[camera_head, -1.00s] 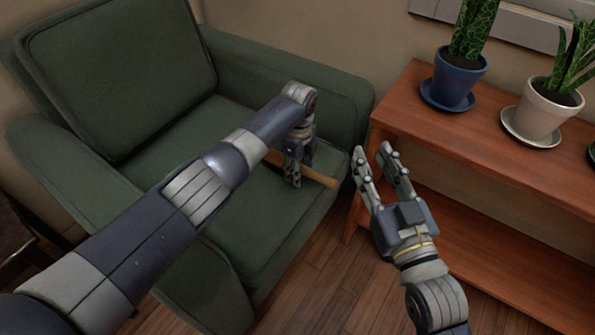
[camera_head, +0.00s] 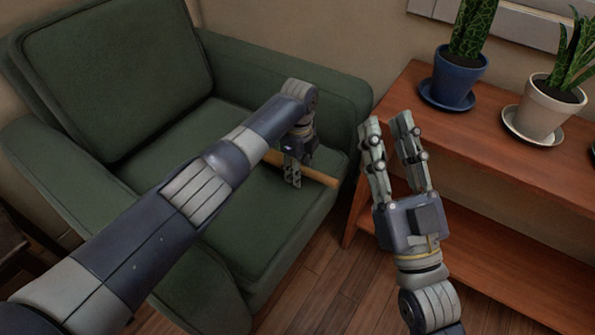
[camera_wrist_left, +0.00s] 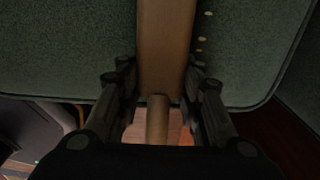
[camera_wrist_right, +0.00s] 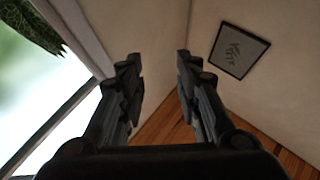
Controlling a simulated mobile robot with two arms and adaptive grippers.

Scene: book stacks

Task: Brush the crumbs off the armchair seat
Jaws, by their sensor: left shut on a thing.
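The green armchair (camera_head: 265,225) stands at the left, its seat partly hidden behind my left arm. My left gripper (camera_head: 292,172) is low over the seat's right part, shut on a wooden brush (camera_head: 320,177). In the left wrist view, the round brush handle (camera_wrist_left: 157,118) is between the fingers and the flat brush back (camera_wrist_left: 165,40) lies beyond it, over the seat. Several small pale crumbs (camera_wrist_left: 202,40) lie on the seat just right of the brush; bristles are hidden. My right gripper (camera_head: 387,122) is open and empty in front of the wooden shelf, fingers pointing up.
A wooden shelf unit (camera_head: 500,157) stands right of the armchair. It bears a blue plant pot (camera_head: 456,77) and a cream pot (camera_head: 545,108) on saucers. The armchair's armrest (camera_head: 335,105) lies between seat and shelf. Bare wooden floor (camera_head: 330,285) shows in front.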

